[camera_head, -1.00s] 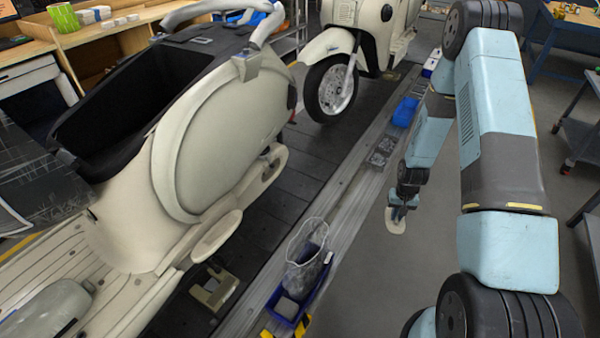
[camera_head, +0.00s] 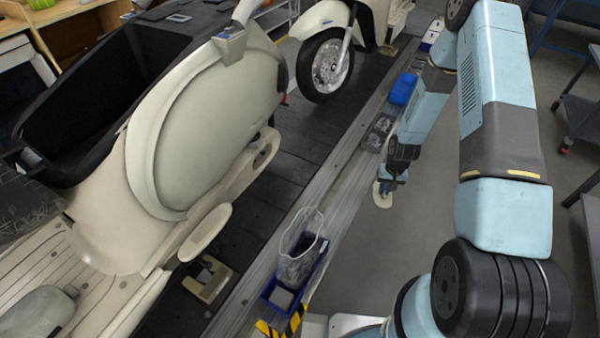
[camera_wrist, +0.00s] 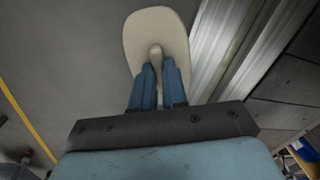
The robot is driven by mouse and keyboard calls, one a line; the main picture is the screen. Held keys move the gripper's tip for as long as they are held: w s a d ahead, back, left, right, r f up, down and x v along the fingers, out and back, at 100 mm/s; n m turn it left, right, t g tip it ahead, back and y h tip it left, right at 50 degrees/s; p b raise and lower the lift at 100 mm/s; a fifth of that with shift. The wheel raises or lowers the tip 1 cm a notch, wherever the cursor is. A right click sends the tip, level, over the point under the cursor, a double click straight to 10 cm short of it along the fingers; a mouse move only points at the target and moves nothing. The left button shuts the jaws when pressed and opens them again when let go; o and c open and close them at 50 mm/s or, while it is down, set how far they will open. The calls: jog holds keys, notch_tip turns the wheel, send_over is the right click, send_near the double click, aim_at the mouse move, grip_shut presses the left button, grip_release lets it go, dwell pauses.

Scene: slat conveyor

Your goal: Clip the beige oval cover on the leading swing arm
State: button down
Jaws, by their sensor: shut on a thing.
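My gripper (camera_head: 386,184) is shut on a beige oval cover (camera_head: 381,200) and holds it over the grey floor, right of the conveyor edge. In the wrist view the two blue fingers (camera_wrist: 159,80) pinch a raised rib in the middle of the cover (camera_wrist: 142,28). A beige swing arm (camera_head: 236,174) with a dark round opening near its far end runs low along the side of the near scooter body (camera_head: 205,130). The held cover is well apart from it. A similar beige oval part (camera_head: 206,233) sits at the arm's near end.
The slat conveyor (camera_head: 320,135) carries the near body and a second scooter (camera_head: 325,62) farther back. A blue bin (camera_head: 283,300) with a clear bag (camera_head: 298,255) stands on the conveyor's edge rail. Another blue bin (camera_head: 403,89) is farther along. Floor right of the rail is open.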

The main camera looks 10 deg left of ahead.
jog(key=s+a+f+m+t+y, duration=0.1)
jog(key=s+a+f+y, duration=0.1)
jog(key=a+y, duration=0.5)
jog(key=s+a+f+m+y, duration=0.1)
jog(key=s+a+f+y, duration=0.15)
jog(key=a, duration=0.95)
jog(key=s+a+r+m+t+y, duration=0.1)
jog(key=a+r+m+t+y, duration=0.35)
jog(key=a+r, duration=0.9)
jog(key=w+a+r+n+t+y, duration=0.1)
jog(key=w+a, duration=0.1)
jog(key=a, duration=0.4)
jog(key=shift+w+r+n+y, duration=0.2)
jog(key=shift+w+n+y, duration=0.15)
jog(key=shift+w+y, duration=0.05)
jog(key=shift+x, duration=1.4)
dwell(0.7)
jog(key=c, duration=1.1)
grip_release()
